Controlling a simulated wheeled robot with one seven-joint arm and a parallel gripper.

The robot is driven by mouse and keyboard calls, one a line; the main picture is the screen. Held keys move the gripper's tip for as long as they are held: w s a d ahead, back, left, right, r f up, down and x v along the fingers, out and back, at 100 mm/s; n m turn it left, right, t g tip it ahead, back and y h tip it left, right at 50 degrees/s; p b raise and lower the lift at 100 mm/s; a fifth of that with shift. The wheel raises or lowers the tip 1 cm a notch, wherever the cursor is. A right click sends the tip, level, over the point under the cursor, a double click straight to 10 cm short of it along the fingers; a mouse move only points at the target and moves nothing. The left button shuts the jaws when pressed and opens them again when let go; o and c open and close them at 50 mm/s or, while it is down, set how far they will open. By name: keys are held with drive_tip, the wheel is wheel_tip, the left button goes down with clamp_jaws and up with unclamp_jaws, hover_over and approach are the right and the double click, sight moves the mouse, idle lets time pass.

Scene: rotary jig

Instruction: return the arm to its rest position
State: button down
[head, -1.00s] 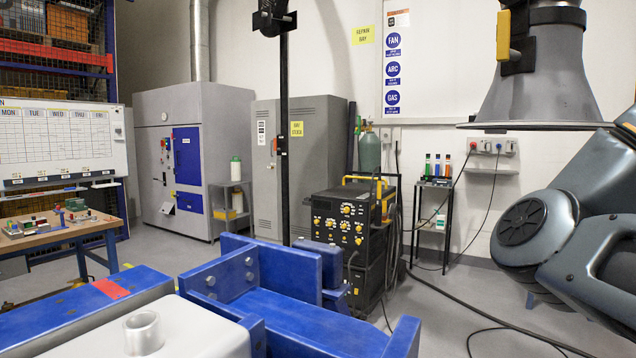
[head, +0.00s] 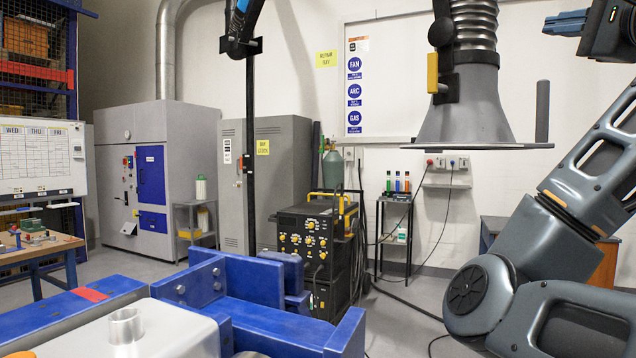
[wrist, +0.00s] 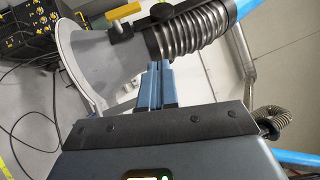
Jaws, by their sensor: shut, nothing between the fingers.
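My arm (head: 590,190) rises on the right of the head view, bent at the elbow, with its upper part raised. My gripper (head: 566,22) is at the top right of that view, high up, its blue fingers pointing left. In the wrist view the blue fingers (wrist: 157,88) lie together, shut, with nothing held. The grey extraction hood (head: 463,105) hangs to the left of the gripper in the head view. It also fills the upper left of the wrist view (wrist: 92,60), beyond the fingers; I cannot tell the gap.
A blue jig frame (head: 240,285) with a pale rounded part (head: 165,335) stands low in front. A black welding unit (head: 305,240), grey cabinets (head: 255,180) and a small bottle stand (head: 395,200) are behind. A hose (wrist: 190,32) joins the hood. Open floor shows at centre right.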

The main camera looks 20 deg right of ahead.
drive_tip(key=w+a+f+n+g, duration=0.15)
drive_tip(key=w+f, duration=0.25)
drive_tip(key=f, duration=0.6)
drive_tip(key=w+a+f+n+g, duration=0.15)
drive_tip(key=w+f, duration=0.25)
drive_tip(key=f, duration=0.7)
drive_tip(key=s+a+f+n, duration=0.3)
drive_tip(key=a+f, duration=0.1)
drive_tip(key=f, duration=0.6)
drive_tip(key=s+a+f+n+y, duration=0.15)
drive_tip(key=a+f+n, duration=0.3)
drive_tip(key=f, duration=0.55)
drive_tip(key=s+a+f+n, duration=0.3)
drive_tip(key=a+f, duration=0.2)
drive_tip(key=f, duration=0.5)
drive_tip(key=s+a+f+n+g+y, duration=0.1)
drive_tip(key=s+a+f+n+y, duration=0.15)
drive_tip(key=s+a+f, duration=0.55)
drive_tip(key=s+a+n+y, duration=0.1)
drive_tip(key=s+a+n, duration=0.2)
drive_tip(key=s, duration=0.8)
drive_tip(key=s+a+f+n+g+y, duration=0.1)
drive_tip(key=s+a+n, duration=0.2)
drive_tip(key=s, duration=0.8)
drive_tip(key=shift+s+a+f+g, duration=0.2)
drive_tip(key=shift+a+g, duration=0.1)
drive_tip(key=shift+a, duration=0.15)
